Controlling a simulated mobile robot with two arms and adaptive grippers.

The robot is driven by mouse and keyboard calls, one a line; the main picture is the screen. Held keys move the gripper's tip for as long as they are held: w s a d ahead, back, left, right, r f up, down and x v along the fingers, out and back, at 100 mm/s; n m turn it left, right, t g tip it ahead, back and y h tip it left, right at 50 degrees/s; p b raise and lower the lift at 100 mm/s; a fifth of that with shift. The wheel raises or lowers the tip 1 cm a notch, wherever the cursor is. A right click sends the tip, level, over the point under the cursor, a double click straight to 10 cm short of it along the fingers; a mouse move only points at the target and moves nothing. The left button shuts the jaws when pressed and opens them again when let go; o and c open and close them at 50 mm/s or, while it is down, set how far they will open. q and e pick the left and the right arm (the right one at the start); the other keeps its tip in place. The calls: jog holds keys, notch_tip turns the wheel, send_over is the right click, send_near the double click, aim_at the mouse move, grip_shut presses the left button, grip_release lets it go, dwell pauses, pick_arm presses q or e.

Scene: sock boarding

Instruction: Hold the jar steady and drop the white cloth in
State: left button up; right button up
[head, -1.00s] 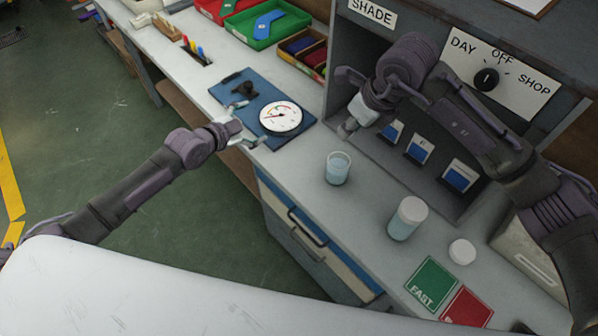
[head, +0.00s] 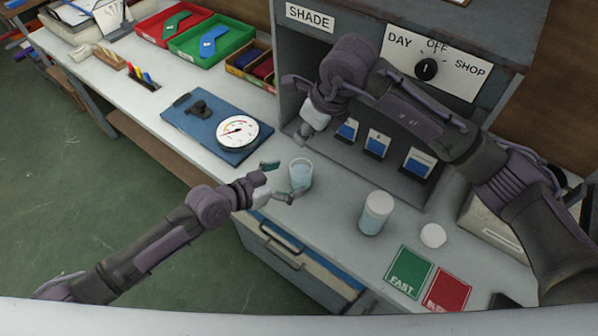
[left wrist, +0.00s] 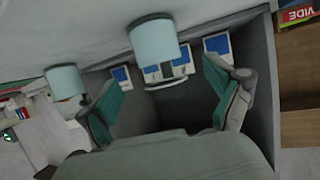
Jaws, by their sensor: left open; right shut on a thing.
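A clear open jar (head: 301,172) with pale blue contents stands upright on the bench. It also shows in the left wrist view (left wrist: 154,42), ahead of the fingers. My left gripper (head: 283,181) is open, its fingertips just left of and in front of this jar; contact cannot be made out. Its spread fingers (left wrist: 166,88) are empty in the left wrist view. My right gripper (head: 303,128) is shut on a small pale piece (head: 304,133), perhaps the white cloth, at the shade box opening, behind the jar. The fingers mostly hide it.
A dial gauge (head: 238,131) lies on a blue board (head: 180,122) to the left. The shade box (head: 292,75) rises behind.

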aim_at(306, 157)
pick_arm(q)
jog(key=shift+x, duration=2.6)
jog(key=shift+a, duration=0.1)
jog(key=c, duration=1.4)
pick_arm(e)
jog(key=shift+f, duration=4)
jog(key=o, duration=0.8)
jog(key=shift+r, duration=0.1)
